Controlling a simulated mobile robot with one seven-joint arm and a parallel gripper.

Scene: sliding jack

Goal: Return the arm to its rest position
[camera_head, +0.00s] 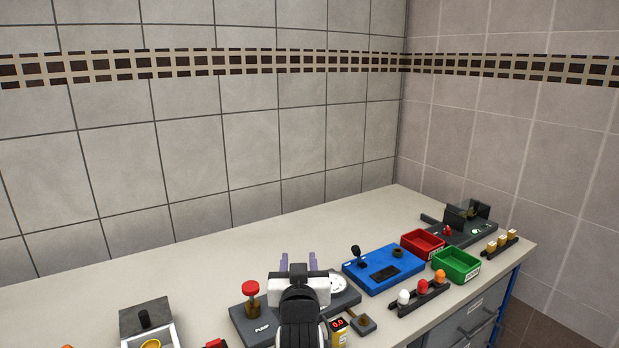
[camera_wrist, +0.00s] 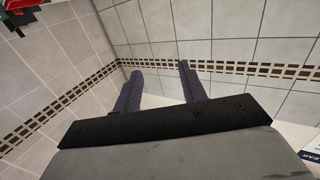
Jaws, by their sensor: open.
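My gripper (camera_head: 298,262) is in the lower middle of the head view, above the dark pump panel (camera_head: 250,318). Its two purple-grey fingers point away toward the tiled wall. In the wrist view my gripper (camera_wrist: 157,88) shows its two fingers spread apart with nothing between them. It is open and empty. My white and black wrist and forearm hide part of the pump panel. A red knob (camera_head: 251,288) stands on the panel left of my gripper, and a white dial (camera_head: 338,284) shows just to the right.
A blue panel (camera_head: 372,277) with a small black lever lies right of my arm. Beyond it are a red bin (camera_head: 422,243), a green bin (camera_head: 456,266) and a dark fixture (camera_head: 462,230). A grey box (camera_head: 146,316) stands at left. The back strip of the bench (camera_head: 200,262) is clear.

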